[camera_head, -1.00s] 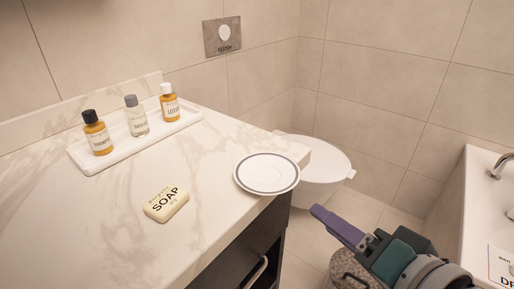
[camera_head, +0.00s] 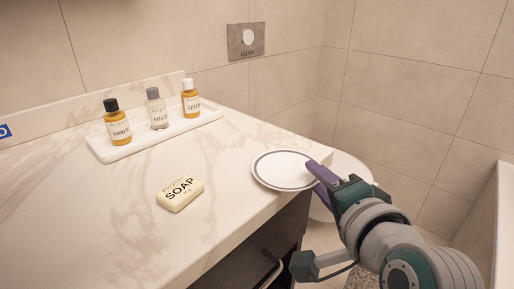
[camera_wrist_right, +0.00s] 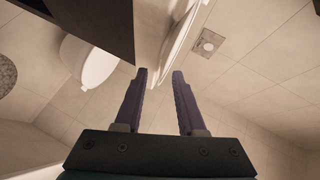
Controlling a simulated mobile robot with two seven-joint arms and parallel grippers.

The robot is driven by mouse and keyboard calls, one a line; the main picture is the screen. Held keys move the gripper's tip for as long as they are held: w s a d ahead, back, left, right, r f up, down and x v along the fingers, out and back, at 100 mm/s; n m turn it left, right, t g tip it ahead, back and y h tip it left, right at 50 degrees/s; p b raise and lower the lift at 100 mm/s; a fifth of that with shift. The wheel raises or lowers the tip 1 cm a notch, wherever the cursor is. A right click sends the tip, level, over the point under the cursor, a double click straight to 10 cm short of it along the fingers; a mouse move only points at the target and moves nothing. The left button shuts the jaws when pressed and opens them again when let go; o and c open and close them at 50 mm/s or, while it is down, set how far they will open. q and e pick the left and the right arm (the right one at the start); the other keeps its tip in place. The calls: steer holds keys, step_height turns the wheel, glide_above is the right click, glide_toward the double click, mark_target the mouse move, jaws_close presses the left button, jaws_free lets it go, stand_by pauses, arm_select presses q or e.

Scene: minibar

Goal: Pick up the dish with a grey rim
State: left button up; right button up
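The white dish (camera_head: 283,170) with a grey ring near its rim lies flat on the marble counter at its right corner, with its right edge near the counter's edge. My right gripper (camera_head: 316,177) is at the dish's right edge in the head view. In the right wrist view its two purple fingers (camera_wrist_right: 160,76) are apart with nothing gripped. The dish (camera_wrist_right: 186,30) shows there nearly edge-on, just beyond the fingertips and in line with the gap. I cannot tell whether a finger touches it. My left gripper is not in view.
A soap bar (camera_head: 180,195) lies on the counter left of the dish. A white tray (camera_head: 108,153) with three bottles stands at the back. The toilet (camera_head: 352,166) is behind my right gripper. A bathtub (camera_head: 500,230) is at the far right. A flush plate (camera_head: 246,41) is on the wall.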

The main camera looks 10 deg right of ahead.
steer(key=shift+w+f, duration=0.1)
steer(key=shift+w, duration=0.2)
steer(key=shift+c, duration=0.3)
jaws_close()
stand_by(0.9)
